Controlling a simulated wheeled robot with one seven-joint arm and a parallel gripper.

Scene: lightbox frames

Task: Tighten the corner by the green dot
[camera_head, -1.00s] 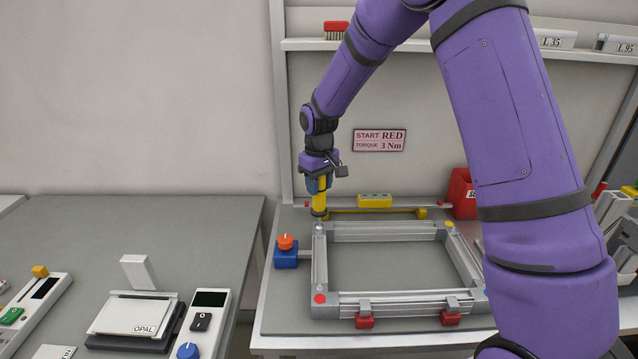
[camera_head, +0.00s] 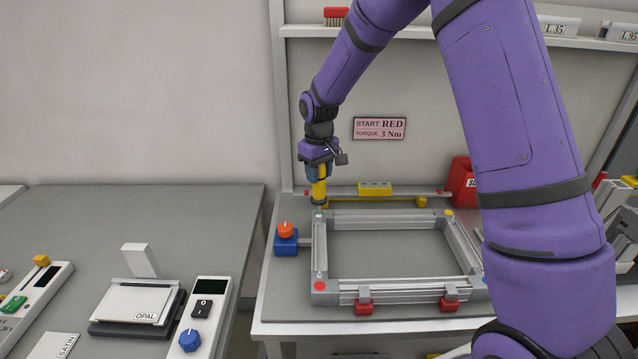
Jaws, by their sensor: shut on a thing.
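A rectangular metal frame (camera_head: 400,298) lies on the grey bench, with a red dot (camera_head: 320,286) at its near left corner and a yellow dot (camera_head: 449,213) at its far right corner. A blue dot at the near right is mostly hidden by my arm. My gripper (camera_head: 318,172) is shut on a yellow driver (camera_head: 319,188), held upright over the far left corner. The driver's lower end is at that corner; I cannot tell whether it touches the screw.
A blue box with an orange knob (camera_head: 286,230) sits left of the frame. Red clamps (camera_head: 364,307) hold the front rail. A yellow level (camera_head: 375,189) and red bin (camera_head: 462,185) stand behind.

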